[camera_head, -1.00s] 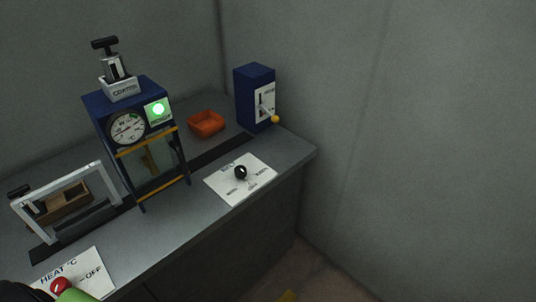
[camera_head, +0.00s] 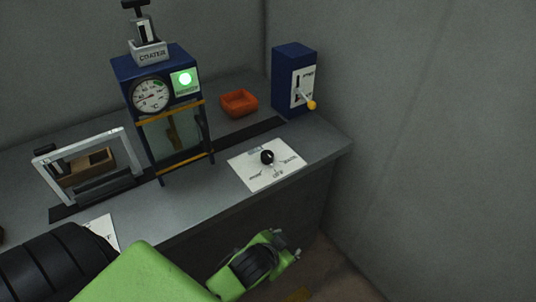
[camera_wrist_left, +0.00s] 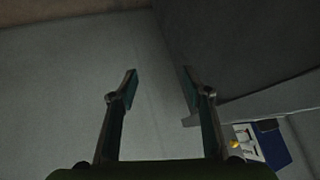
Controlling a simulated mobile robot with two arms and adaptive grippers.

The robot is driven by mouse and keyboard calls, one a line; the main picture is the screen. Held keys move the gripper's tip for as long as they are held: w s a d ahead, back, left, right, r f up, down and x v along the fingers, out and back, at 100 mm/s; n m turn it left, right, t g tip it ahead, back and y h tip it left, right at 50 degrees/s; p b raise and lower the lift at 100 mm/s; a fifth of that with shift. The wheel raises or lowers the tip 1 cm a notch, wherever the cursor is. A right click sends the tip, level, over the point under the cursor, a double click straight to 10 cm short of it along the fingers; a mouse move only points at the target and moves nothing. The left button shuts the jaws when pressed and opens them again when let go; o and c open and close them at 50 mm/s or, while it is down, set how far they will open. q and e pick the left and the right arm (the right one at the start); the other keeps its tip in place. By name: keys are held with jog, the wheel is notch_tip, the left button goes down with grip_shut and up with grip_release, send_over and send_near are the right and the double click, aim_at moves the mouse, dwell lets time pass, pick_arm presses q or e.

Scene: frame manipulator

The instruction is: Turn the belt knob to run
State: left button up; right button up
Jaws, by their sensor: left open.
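The belt knob (camera_head: 267,157) is a round black knob on a white label plate (camera_head: 246,179) on the grey counter, near its front edge. The plate has several printed positions around the knob, too small to read surely. My left arm reaches in from the lower left. My left gripper (camera_head: 287,243) is in front of the counter, below and apart from the knob. In the left wrist view, its two fingers (camera_wrist_left: 160,84) are spread apart with nothing between them. The knob does not show there. My right gripper is not in view.
A blue coater cabinet (camera_head: 118,70) with a gauge and lit green lamp stands left of the knob. Behind are an orange tray (camera_head: 238,102) and a blue lever box (camera_head: 288,62) with a yellow-tipped lever. A white frame (camera_head: 84,142) stands left. The counter edge overhangs beside my gripper.

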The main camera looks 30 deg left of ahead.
pick_arm(q)
jog(key=w+d+r+m+t+h, duration=0.25)
jog(key=w+d+r+t, duration=0.2)
jog(key=w+r, duration=0.65)
jog(key=w+d+r+m+t+h, duration=0.2)
jog(key=w+d+r+m+t, duration=0.35)
jog(key=r, duration=0.85)
jog(key=w+d+r+m+g+h, duration=0.1)
jog(key=d+r+m+g+h, duration=0.65)
jog(key=d+m+h, duration=0.65)
jog(key=m+g+y, duration=0.6)
jog(key=g+y, duration=0.5)
jog(key=y, duration=0.7)
send_near(267, 153)
notch_tip(267, 153, down, 9)
jog(key=shift+s+r+p, duration=0.1)
jog(key=shift+p, duration=0.9)
